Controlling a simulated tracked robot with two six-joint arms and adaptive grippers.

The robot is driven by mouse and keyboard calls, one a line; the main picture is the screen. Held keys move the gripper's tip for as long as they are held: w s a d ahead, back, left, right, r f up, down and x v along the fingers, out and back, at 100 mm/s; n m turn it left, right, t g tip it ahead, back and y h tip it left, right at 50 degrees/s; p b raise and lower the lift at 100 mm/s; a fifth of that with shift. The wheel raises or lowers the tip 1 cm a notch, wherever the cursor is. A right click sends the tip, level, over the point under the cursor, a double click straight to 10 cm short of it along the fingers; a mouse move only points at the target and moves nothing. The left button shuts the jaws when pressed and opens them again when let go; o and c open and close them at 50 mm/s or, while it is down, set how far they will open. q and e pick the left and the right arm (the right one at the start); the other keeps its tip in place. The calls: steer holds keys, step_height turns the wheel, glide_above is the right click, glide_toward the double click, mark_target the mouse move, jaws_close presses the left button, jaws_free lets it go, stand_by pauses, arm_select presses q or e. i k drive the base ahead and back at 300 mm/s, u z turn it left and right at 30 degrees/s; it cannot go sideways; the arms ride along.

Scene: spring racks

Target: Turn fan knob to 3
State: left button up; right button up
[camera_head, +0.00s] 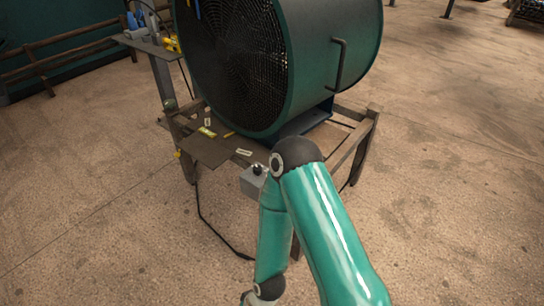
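A large teal drum fan (325,60) with a dark mesh grille (235,70) stands on a wooden stand (357,140). A small grey box (252,184) with a dark round knob (257,169) on top sits at the stand's front edge. The knob's setting is too small to read. My teal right arm comes in from the bottom right, bends just right of the box, and runs down to the bottom edge. It partly covers the box's right side. My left arm and gripper do not show.
A side table (150,47) at the upper left holds blue and yellow items. A dark cable (212,230) hangs from the stand to the floor. A wooden rail (60,45) runs along the back left. The floor (450,190) at right is open.

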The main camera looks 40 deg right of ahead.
mark_target(257, 169)
steer(key=z, duration=0.4)
steer(key=i, duration=0.95)
steer(key=z, duration=0.5)
